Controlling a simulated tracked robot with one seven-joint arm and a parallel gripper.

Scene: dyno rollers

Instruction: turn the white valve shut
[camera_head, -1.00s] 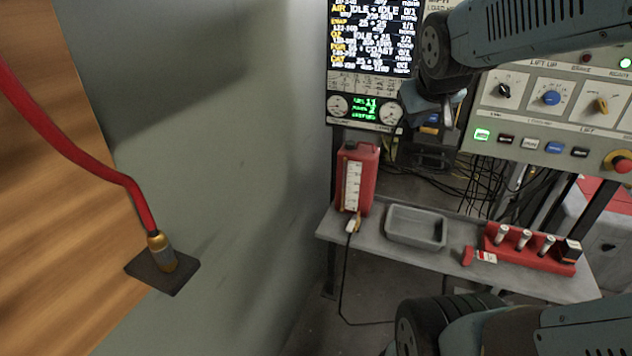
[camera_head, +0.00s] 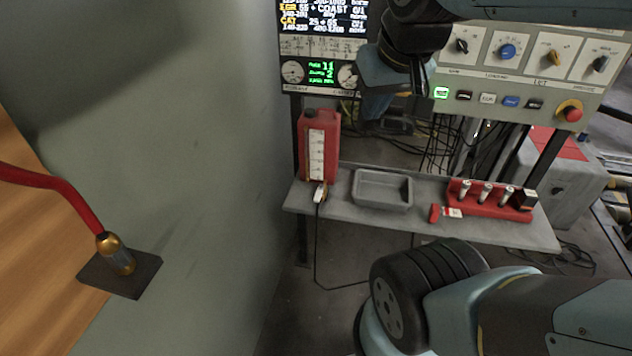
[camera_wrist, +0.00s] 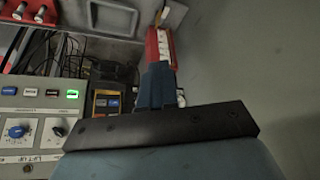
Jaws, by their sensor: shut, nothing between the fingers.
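A red canister (camera_head: 320,145) with a white scale strip stands upright at the left end of the grey shelf (camera_head: 350,222). A small whitish fitting (camera_head: 319,192) sits at its foot with a thin dark line hanging from it. It may be the white valve, but its handle position is too small to tell. My gripper (camera_head: 372,122) is shut and empty, above the shelf and to the right of the canister in the picture, apart from the fitting. In the wrist view, my shut gripper (camera_wrist: 157,85) partly hides the red canister (camera_wrist: 157,45).
A grey tray (camera_head: 382,190) and a red rack (camera_head: 490,197) with several small tubes are on the shelf. A control panel (camera_head: 520,75) and a screen (camera_head: 320,25) are behind. A wall (camera_head: 200,150) closes the left side. Cables hang behind the shelf.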

